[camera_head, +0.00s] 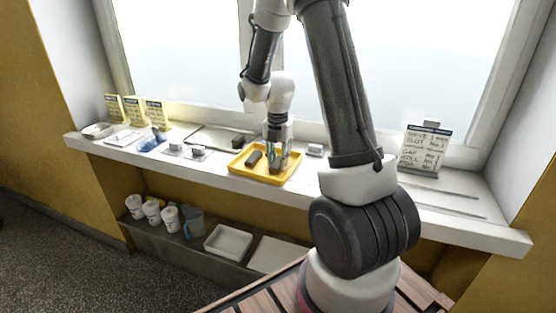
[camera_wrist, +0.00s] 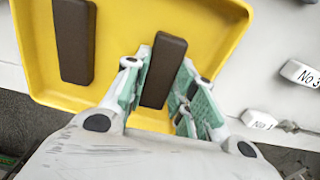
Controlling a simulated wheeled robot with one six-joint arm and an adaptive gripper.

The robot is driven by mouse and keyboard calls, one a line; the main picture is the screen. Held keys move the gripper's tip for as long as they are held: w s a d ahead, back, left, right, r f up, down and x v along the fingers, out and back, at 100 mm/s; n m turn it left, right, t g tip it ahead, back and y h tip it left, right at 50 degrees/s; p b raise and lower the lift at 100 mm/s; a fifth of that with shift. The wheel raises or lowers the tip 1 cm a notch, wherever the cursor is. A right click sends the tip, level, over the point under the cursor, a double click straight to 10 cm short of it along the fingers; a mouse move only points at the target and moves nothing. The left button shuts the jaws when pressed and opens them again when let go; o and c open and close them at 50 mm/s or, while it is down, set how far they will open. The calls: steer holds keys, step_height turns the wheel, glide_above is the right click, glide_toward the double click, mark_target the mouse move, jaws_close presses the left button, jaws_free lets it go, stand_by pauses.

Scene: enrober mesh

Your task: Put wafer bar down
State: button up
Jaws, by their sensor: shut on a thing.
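My gripper (camera_head: 278,158) is over the right half of the yellow tray (camera_head: 248,177). In the wrist view my gripper (camera_wrist: 160,95) has its green-padded fingers on either side of a dark brown wafer bar (camera_wrist: 164,68) and is shut on it. I cannot tell whether this bar touches the tray floor. A second dark brown bar (camera_wrist: 74,40) lies in the tray to the left, apart from the held one. It also shows in the head view (camera_head: 253,158). The tray's yellow floor (camera_wrist: 120,45) is bare between the two bars.
The tray stands on a white window sill (camera_head: 218,178). A dark item (camera_head: 238,140) lies behind the tray. Small white number blocks (camera_wrist: 300,73) stand right of it. A sign (camera_head: 424,148) stands at the right. White cups (camera_head: 152,210) and a white bin (camera_head: 228,242) sit on the lower shelf.

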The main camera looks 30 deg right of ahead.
mark_target(278, 162)
steer(key=o, duration=0.8)
steer(key=shift+f, duration=0.1)
steer(key=s+a+r+m+t, duration=0.1)
steer(key=s+r+m, duration=0.2)
steer(key=r, duration=0.6)
steer(key=s+a+r+m, duration=0.1)
steer(key=s+r+m, duration=0.1)
steer(key=r, duration=0.7)
steer(key=s+a+r+m+t, duration=0.1)
steer(key=s+m, duration=0.5)
steer(key=m, duration=0.1)
steer(key=s+a+r+m+t, duration=0.1)
steer(key=s+r+m, duration=0.1)
steer(key=s+m, duration=0.4)
steer(key=s+a+r+m+t, duration=0.1)
steer(key=s+m, duration=0.5)
steer(key=m, duration=0.1)
steer(key=shift+s+r+m, duration=0.25)
steer(key=shift+s+m, duration=0.05)
steer(key=shift+s, duration=0.05)
